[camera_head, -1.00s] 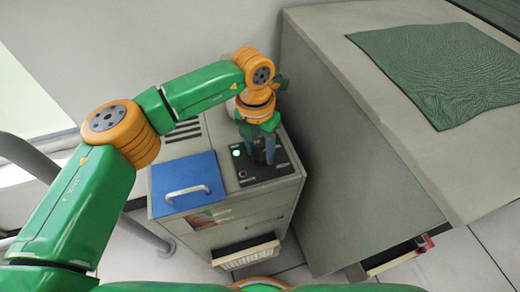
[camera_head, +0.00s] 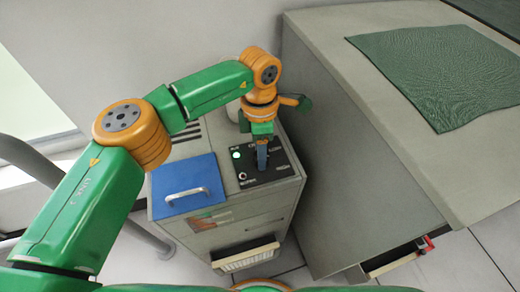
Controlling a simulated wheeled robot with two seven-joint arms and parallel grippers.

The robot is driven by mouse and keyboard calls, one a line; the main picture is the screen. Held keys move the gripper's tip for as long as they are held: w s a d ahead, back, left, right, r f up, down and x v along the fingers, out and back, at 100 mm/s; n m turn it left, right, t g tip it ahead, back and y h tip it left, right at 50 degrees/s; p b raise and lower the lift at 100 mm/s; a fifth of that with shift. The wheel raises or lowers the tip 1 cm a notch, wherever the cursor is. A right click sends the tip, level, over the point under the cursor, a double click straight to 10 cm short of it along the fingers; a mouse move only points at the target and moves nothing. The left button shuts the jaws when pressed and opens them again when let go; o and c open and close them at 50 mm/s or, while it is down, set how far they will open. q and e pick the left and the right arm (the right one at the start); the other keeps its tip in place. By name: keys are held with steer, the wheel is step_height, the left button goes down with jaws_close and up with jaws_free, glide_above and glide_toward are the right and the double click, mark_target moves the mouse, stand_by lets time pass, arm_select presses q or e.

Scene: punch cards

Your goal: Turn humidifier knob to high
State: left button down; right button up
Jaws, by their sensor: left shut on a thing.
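The humidifier (camera_head: 222,222) is a grey cabinet with a blue handled lid and a black control panel (camera_head: 250,180) on top. A green light (camera_head: 236,154) glows on the panel, and a small round switch sits below it. My left gripper (camera_head: 262,166) points down onto the panel, right of the light. Its fingers are close together, shut on the knob, which they hide. The knob's pointer and setting cannot be seen. My right gripper is out of view.
A large grey cabinet (camera_head: 335,165) stands close on the right, with a green cloth (camera_head: 440,75) on top. An open drawer (camera_head: 395,258) shows at its lower front. A wall is behind, and a curved metal rail (camera_head: 150,238) is at left.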

arm_select(q)
steer(key=shift+m, duration=0.7)
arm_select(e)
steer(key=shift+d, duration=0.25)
arm_select(q)
steer(key=shift+m, duration=0.3)
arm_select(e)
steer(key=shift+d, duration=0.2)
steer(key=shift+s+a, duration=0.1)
arm_select(q)
steer(key=shift+c, duration=2.2)
jaws_free()
steer(key=shift+d, duration=0.1)
steer(key=shift+o, duration=0.6)
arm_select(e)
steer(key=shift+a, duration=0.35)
arm_select(q)
steer(key=r, duration=0.4)
steer(key=r+p, duration=0.1)
steer(key=r, duration=0.2)
steer(key=shift+w, duration=0.25)
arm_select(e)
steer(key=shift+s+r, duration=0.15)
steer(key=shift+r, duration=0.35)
